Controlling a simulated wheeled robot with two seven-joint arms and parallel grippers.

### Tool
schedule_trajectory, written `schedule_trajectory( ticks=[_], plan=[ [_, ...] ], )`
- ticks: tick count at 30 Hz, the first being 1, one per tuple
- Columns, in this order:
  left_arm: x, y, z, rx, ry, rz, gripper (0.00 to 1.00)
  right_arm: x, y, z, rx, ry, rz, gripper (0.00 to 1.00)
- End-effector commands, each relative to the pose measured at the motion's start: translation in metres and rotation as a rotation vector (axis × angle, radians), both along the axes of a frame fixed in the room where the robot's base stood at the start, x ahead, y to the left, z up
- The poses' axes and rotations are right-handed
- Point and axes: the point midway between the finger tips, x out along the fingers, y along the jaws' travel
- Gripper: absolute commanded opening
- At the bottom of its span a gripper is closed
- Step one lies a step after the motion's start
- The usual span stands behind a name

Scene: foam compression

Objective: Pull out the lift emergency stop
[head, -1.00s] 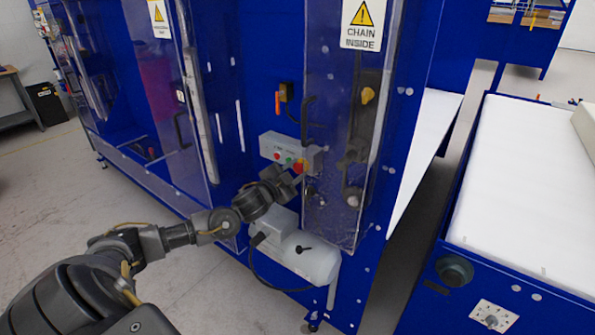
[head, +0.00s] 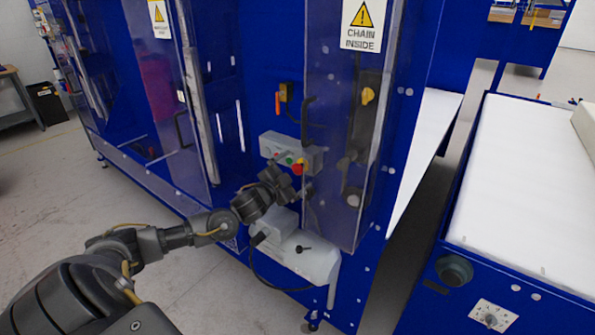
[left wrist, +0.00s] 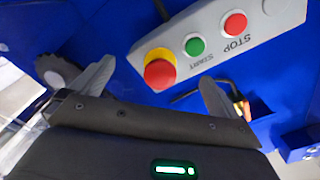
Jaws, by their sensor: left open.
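The lift emergency stop is a red mushroom button on a yellow collar (left wrist: 159,72) on a grey control box (left wrist: 205,30). In the head view the red button (head: 298,169) shows at the right end of the control box (head: 283,149), on the blue machine. My left gripper (head: 296,182) is just below the button in the head view. In the left wrist view its two fingers (left wrist: 155,82) are spread apart, with the button beyond and between them, and nothing is held. I cannot tell the exact gap to the button. My right gripper is not in view.
A green START button (left wrist: 195,46) and a red STOP button (left wrist: 235,24) sit beside it on the box. A clear chain guard (head: 335,200) stands close on the right. A grey motor (head: 305,255) lies below my gripper.

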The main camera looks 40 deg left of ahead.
Motion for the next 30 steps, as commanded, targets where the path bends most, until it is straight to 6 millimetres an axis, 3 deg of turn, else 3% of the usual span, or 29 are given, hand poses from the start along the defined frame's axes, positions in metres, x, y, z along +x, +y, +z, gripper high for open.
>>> schedule_trajectory(
  ticks=[16, 30],
  plan=[
    [-0.002, 0.001, 0.001, 0.000, 0.000, 0.001, 1.00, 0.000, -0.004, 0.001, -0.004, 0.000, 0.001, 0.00],
    [-0.041, -0.001, 0.001, 0.000, 0.002, -0.001, 1.00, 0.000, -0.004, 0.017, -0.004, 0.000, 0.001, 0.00]
  ],
)
